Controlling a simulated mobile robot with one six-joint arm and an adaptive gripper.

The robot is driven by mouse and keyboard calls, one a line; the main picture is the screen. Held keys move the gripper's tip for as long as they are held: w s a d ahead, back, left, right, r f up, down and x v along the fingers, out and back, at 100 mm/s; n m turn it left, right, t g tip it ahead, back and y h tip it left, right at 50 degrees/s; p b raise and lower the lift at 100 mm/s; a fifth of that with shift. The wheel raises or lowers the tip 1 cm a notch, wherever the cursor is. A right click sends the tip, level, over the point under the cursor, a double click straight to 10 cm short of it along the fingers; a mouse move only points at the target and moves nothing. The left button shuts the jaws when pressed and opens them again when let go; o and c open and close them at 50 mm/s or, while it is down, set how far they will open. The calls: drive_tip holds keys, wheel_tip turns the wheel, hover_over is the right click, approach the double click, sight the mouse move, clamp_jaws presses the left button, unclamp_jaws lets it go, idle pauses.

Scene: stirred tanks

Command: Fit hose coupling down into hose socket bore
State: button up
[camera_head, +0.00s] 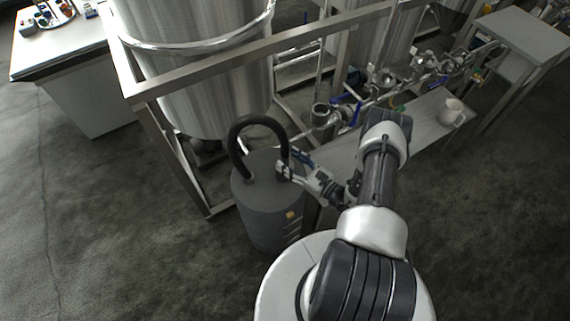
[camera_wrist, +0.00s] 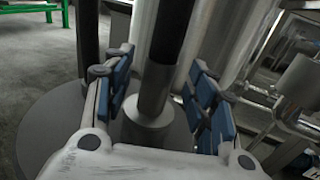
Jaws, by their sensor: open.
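A black hose (camera_head: 258,119) arches over the lid of a dark grey drum (camera_head: 267,222). Its left leg meets the lid; its right leg comes down at my gripper (camera_head: 289,167). In the wrist view, the hose coupling (camera_wrist: 155,90) is a dark grey cylinder at the lower end of this leg. It stands upright between my open fingers (camera_wrist: 160,95), with gaps on both sides. Its lower end goes into the wider grey collar of the hose socket (camera_wrist: 147,130) on the lid. The bore is hidden, so I cannot tell the depth. The socket's near side is partly covered by my gripper.
A steel frame (camera_head: 270,46) and a large steel tank (camera_head: 205,70) stand behind the drum. Pipes and valves (camera_head: 340,112) run to the right. A bench (camera_head: 428,112) with a white jug (camera_head: 450,111) is at right. The floor at left is clear.

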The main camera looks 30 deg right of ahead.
drive_tip(key=shift+x, duration=1.45)
drive_tip(key=shift+c, duration=0.3)
clamp_jaws()
